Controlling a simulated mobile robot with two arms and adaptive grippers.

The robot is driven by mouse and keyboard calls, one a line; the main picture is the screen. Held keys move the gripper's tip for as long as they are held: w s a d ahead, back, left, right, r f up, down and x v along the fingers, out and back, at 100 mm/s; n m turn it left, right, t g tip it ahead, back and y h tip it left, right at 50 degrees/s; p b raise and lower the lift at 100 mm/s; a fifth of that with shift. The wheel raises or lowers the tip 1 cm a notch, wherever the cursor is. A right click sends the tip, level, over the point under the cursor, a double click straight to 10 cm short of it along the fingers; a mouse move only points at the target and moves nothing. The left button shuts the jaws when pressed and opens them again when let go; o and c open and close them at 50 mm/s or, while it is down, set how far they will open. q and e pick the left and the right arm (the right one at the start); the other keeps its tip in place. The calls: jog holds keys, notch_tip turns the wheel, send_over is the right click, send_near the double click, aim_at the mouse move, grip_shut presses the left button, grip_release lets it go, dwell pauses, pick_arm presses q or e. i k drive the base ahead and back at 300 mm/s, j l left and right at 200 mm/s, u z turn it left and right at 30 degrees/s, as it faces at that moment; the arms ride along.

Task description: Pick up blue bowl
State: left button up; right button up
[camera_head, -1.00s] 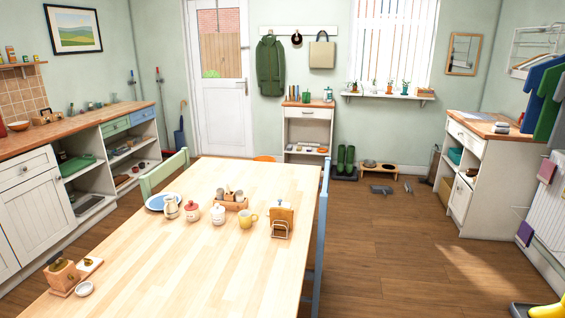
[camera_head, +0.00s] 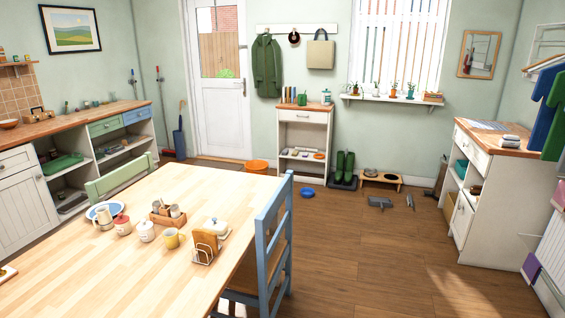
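A small blue bowl (camera_head: 307,193) sits on the wooden floor, just in front of the small white cabinet and to the right of the blue chair's back. Neither of my grippers shows in the head view, and nothing is seen touching the bowl.
The wooden table (camera_head: 120,240) fills the lower left, with a blue chair (camera_head: 268,245) at its right side. An orange bucket (camera_head: 257,167) stands behind the table. A white cabinet (camera_head: 304,140) and green boots (camera_head: 345,165) are at the back. Open floor (camera_head: 380,250) lies right of the chair.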

aim_at(305, 192)
jog(key=i+l+u, duration=0.2)
jog(key=i+l, duration=1.4)
jog(key=i+l+u, duration=0.15)
jog(key=i+l, duration=2.2)
jog(key=i, duration=0.2)
jog(key=i+j+z, duration=0.3)
jog(key=i+j, duration=0.25)
jog(key=i, duration=0.4)
jog(key=i+j+z, duration=0.3)
jog(key=i+j, duration=0.45)
jog(key=i, duration=0.1)
